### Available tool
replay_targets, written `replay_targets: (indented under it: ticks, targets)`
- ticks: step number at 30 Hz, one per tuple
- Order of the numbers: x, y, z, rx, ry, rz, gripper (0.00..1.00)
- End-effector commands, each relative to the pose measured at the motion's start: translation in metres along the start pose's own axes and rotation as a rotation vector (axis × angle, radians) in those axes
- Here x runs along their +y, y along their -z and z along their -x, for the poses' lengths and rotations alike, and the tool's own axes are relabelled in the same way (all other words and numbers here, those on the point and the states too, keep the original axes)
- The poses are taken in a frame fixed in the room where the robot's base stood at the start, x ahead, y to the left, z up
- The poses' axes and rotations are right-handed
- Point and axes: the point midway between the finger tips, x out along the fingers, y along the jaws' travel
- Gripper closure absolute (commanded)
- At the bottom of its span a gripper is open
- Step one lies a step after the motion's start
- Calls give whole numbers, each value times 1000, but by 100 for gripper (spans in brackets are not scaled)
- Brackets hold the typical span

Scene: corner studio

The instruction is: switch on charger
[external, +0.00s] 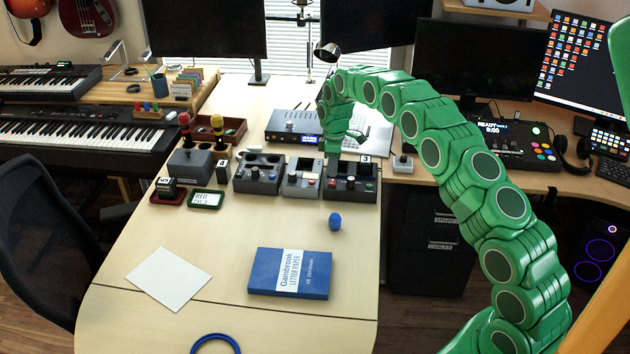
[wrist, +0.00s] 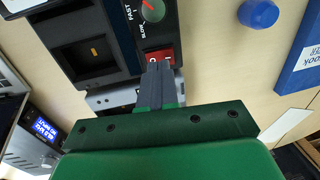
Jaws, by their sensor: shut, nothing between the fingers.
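The charger (external: 352,190) is a dark grey box at the right end of a row of devices on the desk. In the wrist view the charger (wrist: 105,62) shows an empty dark slot, a green knob marked SLOW and FAST, and a red rocker switch (wrist: 167,56). My gripper (wrist: 158,68) is shut and empty, with its fingertips at the red switch and covering part of it. I cannot tell whether they touch it or which way it is set. In the external view my gripper (external: 333,152) is over the charger's back left side.
Two more grey devices (external: 257,175) (external: 303,179) stand close to the charger's left. A small grey switch box (external: 403,164) is to its right. A silver-and-black unit (external: 292,127) stands behind.

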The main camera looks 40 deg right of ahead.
Motion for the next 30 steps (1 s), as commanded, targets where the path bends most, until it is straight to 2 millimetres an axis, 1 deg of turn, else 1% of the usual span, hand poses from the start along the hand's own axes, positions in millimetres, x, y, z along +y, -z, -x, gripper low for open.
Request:
replay_targets:
  ticks: [1,6,12,16,21,24,30]
  targets:
    - [1,0,10,2,-3,0,100]
    - [1,1,42,3,-4,0,100]
    - [1,0,79,2,-4,0,100]
    - [0,0,100,1,-2,0,100]
    - [0,0,115,0,-1,0,100]
    - [0,0,120,0,0,0,100]
    - [0,0,122,-1,1,0,100]
